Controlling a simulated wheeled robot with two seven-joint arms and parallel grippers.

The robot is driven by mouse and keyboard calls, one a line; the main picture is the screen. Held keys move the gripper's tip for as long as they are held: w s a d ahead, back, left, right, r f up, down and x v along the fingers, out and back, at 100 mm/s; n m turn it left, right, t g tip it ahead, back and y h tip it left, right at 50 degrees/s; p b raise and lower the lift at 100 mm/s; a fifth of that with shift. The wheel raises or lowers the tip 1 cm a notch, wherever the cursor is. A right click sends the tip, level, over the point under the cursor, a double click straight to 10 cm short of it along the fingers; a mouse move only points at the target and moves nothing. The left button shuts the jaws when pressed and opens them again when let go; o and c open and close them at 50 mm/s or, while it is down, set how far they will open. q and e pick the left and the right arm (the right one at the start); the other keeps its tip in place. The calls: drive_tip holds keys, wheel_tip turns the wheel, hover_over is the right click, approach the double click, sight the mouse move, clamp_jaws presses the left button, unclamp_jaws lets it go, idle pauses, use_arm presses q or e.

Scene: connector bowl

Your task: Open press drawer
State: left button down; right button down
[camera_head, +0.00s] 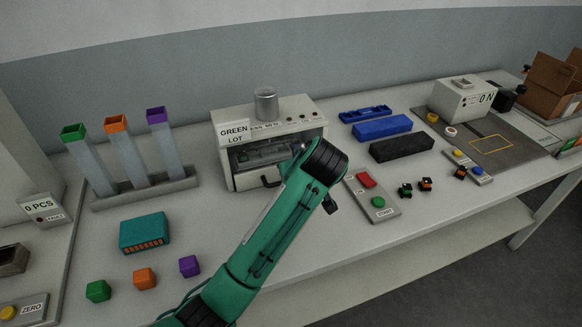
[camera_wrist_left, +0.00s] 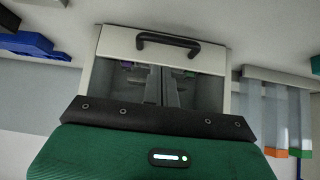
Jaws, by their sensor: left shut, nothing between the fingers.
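The press (camera_head: 222,122) is a white box with a "GREEN LOT" sign and a dark front opening. In the left wrist view the picture is turned over, and the black handle (camera_wrist_left: 168,42) shows whole on the pale drawer front (camera_wrist_left: 215,58). My left gripper (camera_wrist_left: 163,75) is shut and empty. Its grey fingers show against the dark opening, apart from the handle. Whether they touch the press cannot be told. My right gripper is not in view.
A start panel (camera_head: 372,198) with red and green buttons lies right of my arm. Blue (camera_head: 382,127) and black (camera_head: 401,146) blocks lie farther right. Three tubes (camera_head: 130,160) stand at left. Small coloured cubes (camera_head: 145,278) lie in front.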

use_arm(q)
drive_tip(key=x, duration=0.8)
drive_tip(key=shift+w+a+f+p, duration=0.1)
drive_tip(key=shift+w+f+p, duration=0.1)
drive_tip(key=shift+p, duration=0.2)
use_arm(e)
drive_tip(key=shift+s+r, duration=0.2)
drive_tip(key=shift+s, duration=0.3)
use_arm(q)
drive_tip(key=shift+s, duration=0.1)
